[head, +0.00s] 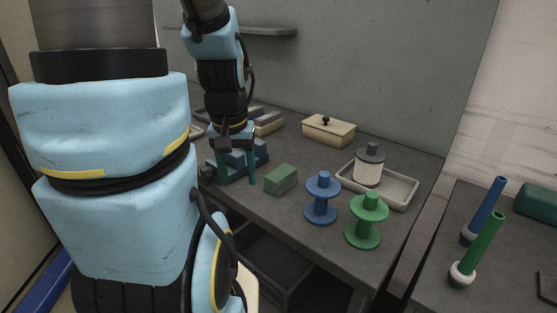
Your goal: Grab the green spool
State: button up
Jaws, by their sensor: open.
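The green spool (366,221) stands upright near the front right of the dark table. A blue spool (322,198) stands upright just to its left. My gripper (234,178) points down over the left part of the table, with its two fingers apart. It is well to the left of the green spool, near some blue blocks (262,150). No spool is between the fingers. Whether the fingertips touch the blue blocks or the table, I cannot tell.
A green block (281,179) lies between my gripper and the spools. Behind the spools, a tray (405,192) holds a grey-topped white container (369,167). A lidded wooden box (329,131) stands at the back. Blue (485,209) and green (478,247) rods stand on a right-hand surface.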

aim_at(369, 210)
jog(key=i+j, duration=0.15)
jog(key=j, duration=0.2)
jog(key=i+j, duration=0.35)
jog(key=j, duration=0.3)
jog(key=i+j+z, duration=0.1)
jog(key=z, duration=0.35)
jog(key=j+z, duration=0.65)
jog(key=z, duration=0.6)
jog(key=i, duration=0.05)
